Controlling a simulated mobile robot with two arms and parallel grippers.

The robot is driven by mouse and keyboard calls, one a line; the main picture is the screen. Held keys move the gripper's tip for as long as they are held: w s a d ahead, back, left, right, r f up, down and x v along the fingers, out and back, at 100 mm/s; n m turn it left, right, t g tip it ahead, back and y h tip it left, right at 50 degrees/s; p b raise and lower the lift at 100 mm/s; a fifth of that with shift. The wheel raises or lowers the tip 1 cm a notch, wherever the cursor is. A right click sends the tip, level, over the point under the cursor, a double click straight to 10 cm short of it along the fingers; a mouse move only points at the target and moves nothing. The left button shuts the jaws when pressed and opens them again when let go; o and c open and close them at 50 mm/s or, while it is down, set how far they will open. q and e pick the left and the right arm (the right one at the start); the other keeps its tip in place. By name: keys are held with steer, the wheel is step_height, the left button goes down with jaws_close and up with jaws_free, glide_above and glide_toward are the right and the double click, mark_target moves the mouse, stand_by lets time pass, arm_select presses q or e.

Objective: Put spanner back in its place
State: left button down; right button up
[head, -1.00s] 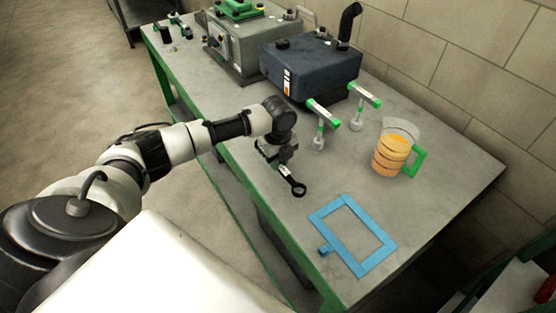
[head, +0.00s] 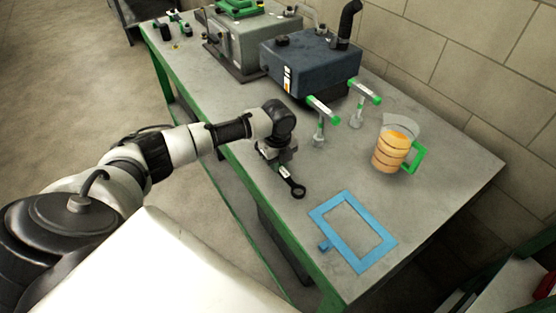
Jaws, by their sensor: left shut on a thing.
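The spanner (head: 291,182) is dark with a ring end and a pale label on its shank. My left gripper (head: 277,158) is shut on it near the front edge of the bench, with the ring end pointing toward the blue frame. The blue rectangular outline (head: 376,252) lies flat on the bench to the right of the spanner, and its inside is empty. The spanner is outside this outline. I cannot tell whether the spanner touches the bench top. My right gripper is not in view.
A jug of orange liquid (head: 390,152) with a green handle stands behind the blue outline. Two green-topped T-handle tools (head: 320,122) (head: 358,108) stand near the dark blue engine block (head: 308,68). A grey unit (head: 244,42) stands farther back. The bench (head: 440,185) is clear at right.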

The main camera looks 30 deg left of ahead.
arm_select(q)
steer(key=shift+f, duration=0.1)
stand_by(0.3)
steer(key=shift+f+b, duration=0.5)
steer(key=shift+f, duration=0.35)
steer(key=c, duration=0.9)
jaws_free()
steer(key=shift+c, duration=0.2)
